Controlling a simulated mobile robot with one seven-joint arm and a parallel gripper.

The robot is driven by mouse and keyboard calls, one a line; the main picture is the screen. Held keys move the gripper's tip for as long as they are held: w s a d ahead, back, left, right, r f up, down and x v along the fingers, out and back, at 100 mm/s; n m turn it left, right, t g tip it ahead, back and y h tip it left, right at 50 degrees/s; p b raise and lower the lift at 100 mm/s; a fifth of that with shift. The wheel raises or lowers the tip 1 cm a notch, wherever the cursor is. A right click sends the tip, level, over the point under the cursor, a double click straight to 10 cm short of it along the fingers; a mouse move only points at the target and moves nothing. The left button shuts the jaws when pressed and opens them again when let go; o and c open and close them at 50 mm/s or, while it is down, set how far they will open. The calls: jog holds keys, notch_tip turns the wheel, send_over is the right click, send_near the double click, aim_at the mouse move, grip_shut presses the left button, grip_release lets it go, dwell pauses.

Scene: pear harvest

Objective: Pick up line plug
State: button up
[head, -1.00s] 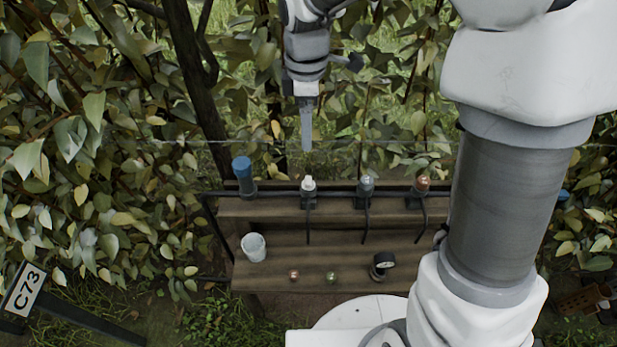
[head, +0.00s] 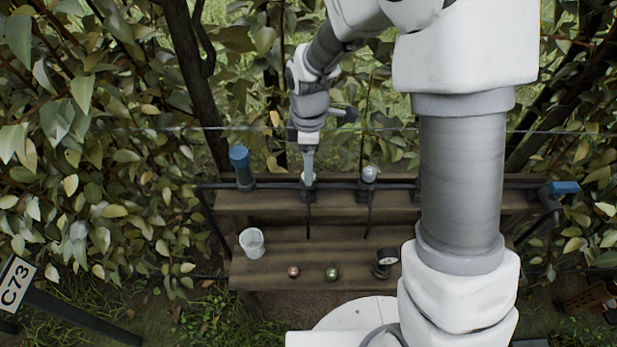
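My gripper (head: 309,172) points straight down over the bench's back pipe. Its narrow fingers reach the white-topped fitting (head: 307,184) on the pipe and partly cover it. From this angle I cannot tell whether the fingers are apart or closed on it. A small reddish round piece (head: 293,271) and a small green round piece (head: 332,273) lie on the lower shelf. No piece is clearly recognisable as the line plug.
The wooden bench (head: 340,247) also carries a white cup (head: 252,243) and a dial gauge (head: 386,262). A blue cylinder (head: 241,167) stands at the pipe's left, a blue handle (head: 564,187) at right. Leafy branches flank both sides.

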jog(key=shift+f, duration=0.85)
jog(key=shift+c, duration=0.2)
grip_shut()
jog(key=shift+r, duration=0.15)
